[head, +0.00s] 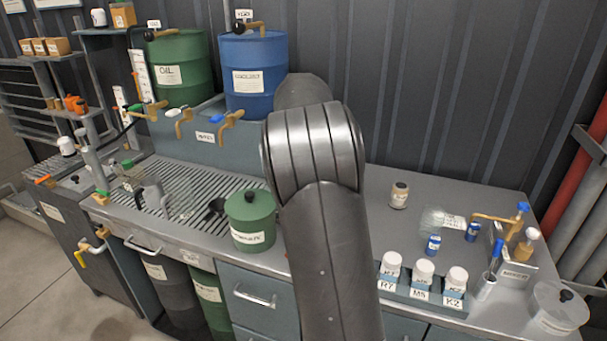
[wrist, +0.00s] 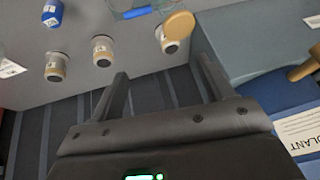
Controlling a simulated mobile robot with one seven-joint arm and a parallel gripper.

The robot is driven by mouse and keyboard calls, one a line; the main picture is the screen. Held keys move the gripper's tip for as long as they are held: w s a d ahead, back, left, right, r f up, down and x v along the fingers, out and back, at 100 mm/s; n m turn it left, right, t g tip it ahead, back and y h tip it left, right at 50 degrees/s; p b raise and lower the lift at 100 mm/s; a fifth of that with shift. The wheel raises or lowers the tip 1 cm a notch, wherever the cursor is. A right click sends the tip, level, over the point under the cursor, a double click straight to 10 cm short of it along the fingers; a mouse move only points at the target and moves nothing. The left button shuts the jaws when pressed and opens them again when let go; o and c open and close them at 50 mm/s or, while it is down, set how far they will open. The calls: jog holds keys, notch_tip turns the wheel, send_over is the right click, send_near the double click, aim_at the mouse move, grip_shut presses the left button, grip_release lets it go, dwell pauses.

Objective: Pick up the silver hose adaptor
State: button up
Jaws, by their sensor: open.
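I cannot make out a silver hose adaptor for certain in either view. My gripper (wrist: 161,66) shows in the wrist view with its two fingers wide apart and nothing between them. Beyond the fingertips are several small jars, one (wrist: 103,50) near the left finger and one with a tan disc-like lid (wrist: 178,26) near the right finger. None of them is between the fingers. In the head view my arm's large dark links fill the middle and hide the gripper and part of the bench (head: 375,180) behind them.
A green pot (head: 250,222) stands left of my arm, beside a slatted drain area (head: 185,215). Green (head: 180,75) and blue (head: 255,75) drums stand at the back. White-capped bottles (head: 423,275) sit in a labelled rack at right. A clear lidded tub (head: 558,310) is at the right corner.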

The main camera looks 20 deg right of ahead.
jog(key=shift+w+d+f+m+h, duration=0.15)
jog(key=shift+w+d+f+h, duration=0.2)
jog(key=shift+w+d+f, duration=2)
jog(key=shift+w+d+f+m+h, duration=0.1)
jog(key=shift+w+d+f+h, duration=0.45)
jog(key=shift+w+f, duration=3.35)
jog(key=shift+w+d+f+m+h, duration=0.2)
jog(key=shift+w+d+f, duration=1.85)
jog(key=shift+f, duration=1.85)
jog(key=shift+w+a, duration=0.35)
jog(key=c, duration=1.2)
jog(key=shift+r, duration=0.1)
jog(key=shift+c, duration=0.3)
